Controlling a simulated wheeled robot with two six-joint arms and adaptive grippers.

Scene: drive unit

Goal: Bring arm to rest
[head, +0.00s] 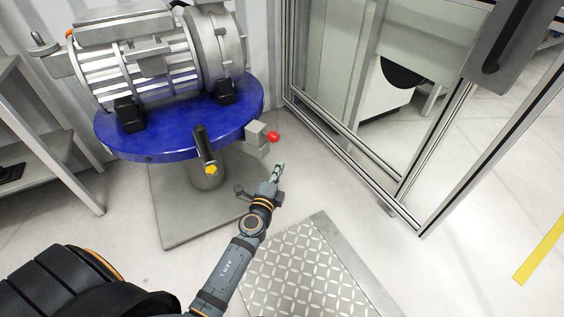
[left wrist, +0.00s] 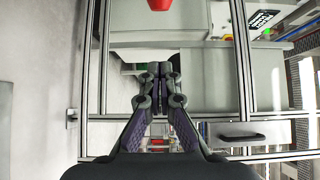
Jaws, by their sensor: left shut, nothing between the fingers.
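My left arm reaches up from the bottom of the head view, and its gripper (head: 277,171) is out over the floor in front of the blue round table. In the left wrist view the fingers of the left gripper (left wrist: 160,72) are closed together with nothing between them. A red knob (head: 273,136) on a grey block at the table's edge is just above the gripper in the head view; a red part also shows at the top of the left wrist view (left wrist: 160,4). My right gripper is not in view.
The blue round table (head: 150,146) carries a large grey drive unit (head: 140,60). A black lever (head: 205,146) stands at its front edge. A metal-framed glass partition (head: 350,140) is at right, a shelf (head: 50,140) at left. A patterned metal plate (head: 300,270) lies on the floor.

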